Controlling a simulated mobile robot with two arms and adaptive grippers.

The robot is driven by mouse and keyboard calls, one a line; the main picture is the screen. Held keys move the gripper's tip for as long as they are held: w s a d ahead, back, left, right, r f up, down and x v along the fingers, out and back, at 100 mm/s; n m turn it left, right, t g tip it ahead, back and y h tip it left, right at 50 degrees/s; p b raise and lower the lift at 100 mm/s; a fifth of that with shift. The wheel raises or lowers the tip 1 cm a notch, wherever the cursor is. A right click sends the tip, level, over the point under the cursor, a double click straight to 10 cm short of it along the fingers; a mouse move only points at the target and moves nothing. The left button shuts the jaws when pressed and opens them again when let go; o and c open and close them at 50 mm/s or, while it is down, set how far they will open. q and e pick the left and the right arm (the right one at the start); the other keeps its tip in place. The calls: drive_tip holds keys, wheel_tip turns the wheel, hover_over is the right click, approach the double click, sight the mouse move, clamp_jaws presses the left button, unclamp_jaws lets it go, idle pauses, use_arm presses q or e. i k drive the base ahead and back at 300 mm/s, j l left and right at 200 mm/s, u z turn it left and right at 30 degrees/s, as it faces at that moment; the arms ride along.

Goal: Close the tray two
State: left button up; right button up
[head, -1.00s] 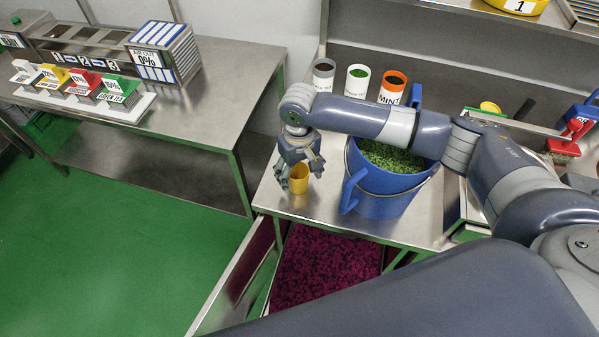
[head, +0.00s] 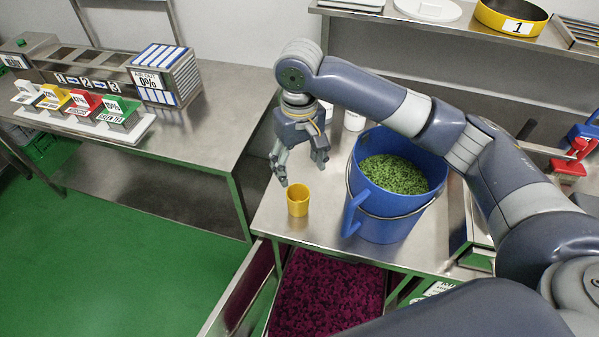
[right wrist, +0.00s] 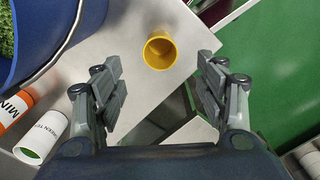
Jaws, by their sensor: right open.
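An open drawer-like tray (head: 232,301) sticks out below the steel table and holds dark purple material (head: 325,292). I see no number on it. My right gripper (head: 302,172) is open and empty, above the table and just above a yellow cup (head: 298,201). The cup stands upright near the table's left front part. In the right wrist view the same cup (right wrist: 160,51) lies beyond and between the spread fingers (right wrist: 160,92), not touched by them. My left gripper is not in view.
A blue bucket (head: 378,215) of green leaves stands right of the cup. White and orange-labelled containers (right wrist: 42,137) stand behind it. Another steel table (head: 200,130) with small coloured bins is at left. Green floor (head: 120,240) is free left of the tray.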

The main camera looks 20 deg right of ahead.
sight(317, 295)
drive_tip(key=k+j, duration=0.2)
drive_tip(key=k, duration=0.3)
drive_tip(key=k+j, duration=0.2)
drive_tip(key=k, duration=0.25)
drive_tip(key=k+j, duration=0.25)
drive_tip(key=k, duration=0.25)
